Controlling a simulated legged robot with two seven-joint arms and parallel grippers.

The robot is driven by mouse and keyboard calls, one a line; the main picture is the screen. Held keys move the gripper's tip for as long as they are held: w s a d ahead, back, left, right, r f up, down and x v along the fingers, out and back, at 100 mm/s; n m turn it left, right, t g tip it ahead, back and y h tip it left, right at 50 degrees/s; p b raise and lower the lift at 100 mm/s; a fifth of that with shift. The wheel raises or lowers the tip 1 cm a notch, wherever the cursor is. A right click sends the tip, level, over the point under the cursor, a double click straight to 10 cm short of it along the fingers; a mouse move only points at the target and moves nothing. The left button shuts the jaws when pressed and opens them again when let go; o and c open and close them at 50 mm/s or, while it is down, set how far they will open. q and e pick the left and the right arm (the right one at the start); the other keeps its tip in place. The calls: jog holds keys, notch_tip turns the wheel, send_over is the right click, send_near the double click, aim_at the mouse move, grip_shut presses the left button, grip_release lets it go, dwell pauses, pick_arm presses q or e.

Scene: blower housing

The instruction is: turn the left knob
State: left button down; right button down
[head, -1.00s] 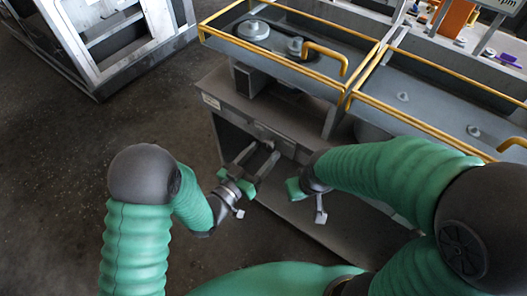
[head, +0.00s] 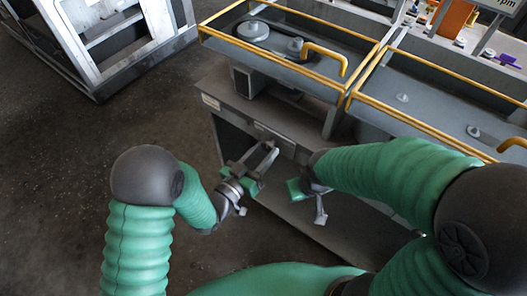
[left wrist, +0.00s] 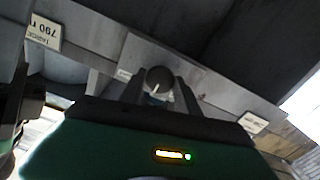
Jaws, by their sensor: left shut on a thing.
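The left knob (left wrist: 160,76) is dark and round with a white pointer line, in the left wrist view. It sits between the two fingers of my left gripper (left wrist: 159,90), which is shut on it. In the head view my left gripper (head: 268,153) reaches to the front panel of the grey housing (head: 262,130), and the knob is mostly hidden by the fingers there.
A yellow-railed tray (head: 285,60) with a pulley cover (head: 253,30) is above the panel. A second yellow-railed tray (head: 440,105) lies to the right. A pale metal frame (head: 105,45) stands at the back left. The floor at left is clear.

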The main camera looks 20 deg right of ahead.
pick_arm(q)
jog(key=m+b, duration=0.2)
jog(key=m, duration=0.1)
jog(key=m+b, duration=0.2)
jog(key=m, duration=0.1)
jog(key=shift+f+m, duration=0.2)
jog(key=shift+m, duration=0.1)
jog(key=m+b, duration=0.3)
jog(key=m, duration=0.2)
jog(key=shift+r, duration=0.1)
dwell(0.3)
jog(key=c, duration=0.9)
grip_release()
jog(key=shift+a, duration=0.1)
